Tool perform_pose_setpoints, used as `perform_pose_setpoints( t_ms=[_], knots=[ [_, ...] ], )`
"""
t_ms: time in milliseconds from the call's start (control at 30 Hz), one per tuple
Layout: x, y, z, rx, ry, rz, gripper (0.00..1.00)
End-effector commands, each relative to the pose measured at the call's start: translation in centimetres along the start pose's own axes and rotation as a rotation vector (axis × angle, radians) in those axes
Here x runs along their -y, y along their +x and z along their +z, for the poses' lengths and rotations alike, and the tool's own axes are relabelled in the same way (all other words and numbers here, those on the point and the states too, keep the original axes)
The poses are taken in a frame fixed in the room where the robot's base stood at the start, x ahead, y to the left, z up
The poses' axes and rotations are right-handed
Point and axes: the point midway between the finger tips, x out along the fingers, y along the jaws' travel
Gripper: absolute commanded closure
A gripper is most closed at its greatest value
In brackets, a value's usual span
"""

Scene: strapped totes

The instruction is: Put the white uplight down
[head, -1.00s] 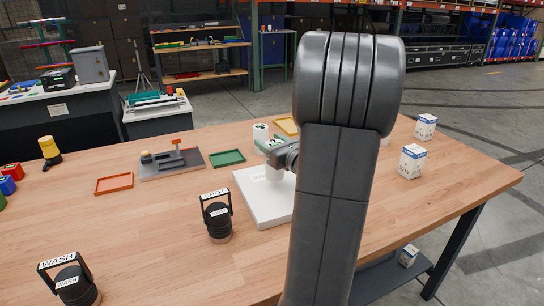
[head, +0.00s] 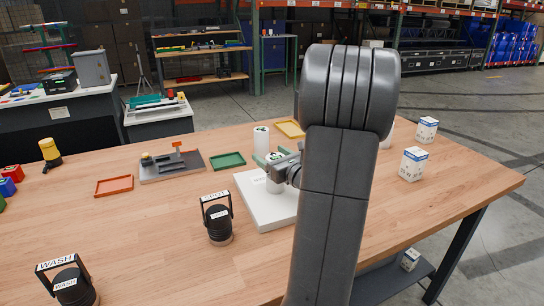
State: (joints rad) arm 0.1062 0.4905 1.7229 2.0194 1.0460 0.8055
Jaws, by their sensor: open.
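My gripper (head: 272,160), with green fingers, is open around or right beside the top of this uplight; contact cannot be told. A second white cylinder (head: 261,138) stands just behind the gripper. My arm covers the right part of the board.
A black lamp labelled SPOT (head: 218,220) stands left of the board and one labelled WASH (head: 70,283) at front left. A green tray (head: 227,160), an orange tray (head: 114,185) and a yellow tray (head: 289,129) lie behind. White boxes (head: 413,164) stand at right.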

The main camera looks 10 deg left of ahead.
Motion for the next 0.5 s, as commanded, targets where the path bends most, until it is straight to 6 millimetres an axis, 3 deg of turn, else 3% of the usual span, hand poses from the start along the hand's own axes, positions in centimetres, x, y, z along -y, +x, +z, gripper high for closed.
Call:
perform_pose_setpoints(
  t_ms=[167, 500],
  knots=[
    [0.0, 0.0, 0.6, 0.000, 0.000, 0.000, 0.27],
    [0.1, -6.9, 0.3, 0.000, 0.000, -0.006, 0.27]
  ],
)
